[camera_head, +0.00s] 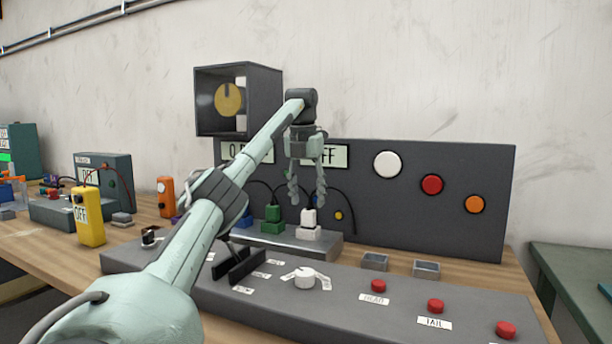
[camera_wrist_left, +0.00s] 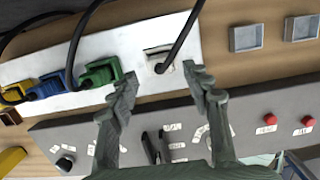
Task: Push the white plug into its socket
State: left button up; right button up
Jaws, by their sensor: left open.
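The white plug (camera_head: 308,217) stands upright at the white socket (camera_head: 308,234) on the grey strip; I cannot tell how deep it sits. In the left wrist view the white plug (camera_wrist_left: 158,60) shows from above with a black cable rising from it. My left gripper (camera_head: 307,195) points down with its fingers apart, its tips just above the white plug in the head view. In the left wrist view the left gripper (camera_wrist_left: 157,80) has one fingertip to each side of the plug, nothing visibly held. My right gripper is not in view.
Left of the white plug are a green plug (camera_head: 272,213) and a blue plug (camera_head: 246,217), with a yellow plug (camera_wrist_left: 16,93) further left, all with black cables. The sloped control panel (camera_head: 350,300) with knob and red buttons lies in front. A dark upright panel (camera_head: 450,215) stands behind.

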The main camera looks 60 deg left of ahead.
pick_arm(q)
notch_tip(320, 180, up, 7)
jog(key=shift+s+d, duration=0.3)
jog(key=shift+s, duration=0.15)
dwell(0.4)
